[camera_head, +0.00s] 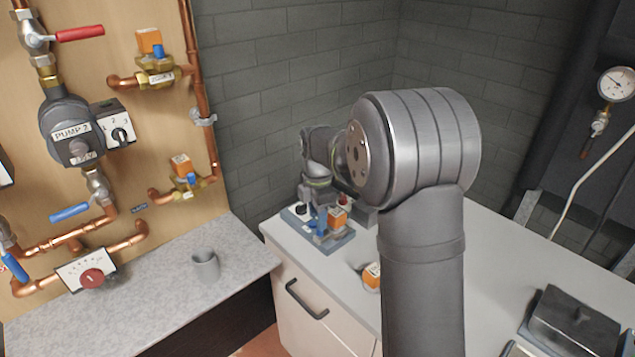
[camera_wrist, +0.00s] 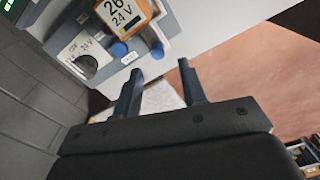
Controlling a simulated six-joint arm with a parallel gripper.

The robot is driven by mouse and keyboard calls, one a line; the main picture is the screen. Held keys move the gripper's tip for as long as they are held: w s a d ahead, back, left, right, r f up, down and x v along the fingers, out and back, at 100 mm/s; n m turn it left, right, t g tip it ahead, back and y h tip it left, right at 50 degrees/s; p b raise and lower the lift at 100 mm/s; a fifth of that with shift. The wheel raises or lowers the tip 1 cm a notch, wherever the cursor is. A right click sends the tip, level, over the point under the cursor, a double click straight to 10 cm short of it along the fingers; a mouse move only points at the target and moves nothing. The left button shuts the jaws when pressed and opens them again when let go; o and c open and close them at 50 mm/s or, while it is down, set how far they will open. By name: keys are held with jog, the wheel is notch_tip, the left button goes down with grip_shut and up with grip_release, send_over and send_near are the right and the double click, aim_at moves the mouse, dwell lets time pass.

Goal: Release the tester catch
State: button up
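The tester (camera_head: 338,241) is a grey-blue box on the white cabinet top, with an orange-labelled actuator (camera_head: 337,216) and a blue part (camera_head: 320,222) on it. My arm partly hides the tester in the head view.
Another orange-topped actuator (camera_head: 371,276) lies on the cabinet top. The pipe board with pump (camera_head: 70,130) and valves is at left. A dark box (camera_head: 570,322) sits at the right front. The cabinet top's middle right is clear.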

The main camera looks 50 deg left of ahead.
notch_tip(320, 180, up, 13)
dwell(0.8)
notch_tip(320, 180, down, 17)
jog(key=shift+w+f, duration=0.1)
jog(key=shift+f, duration=0.1)
jog(key=shift+w, duration=0.2)
dwell(0.3)
jog(key=shift+r, duration=0.1)
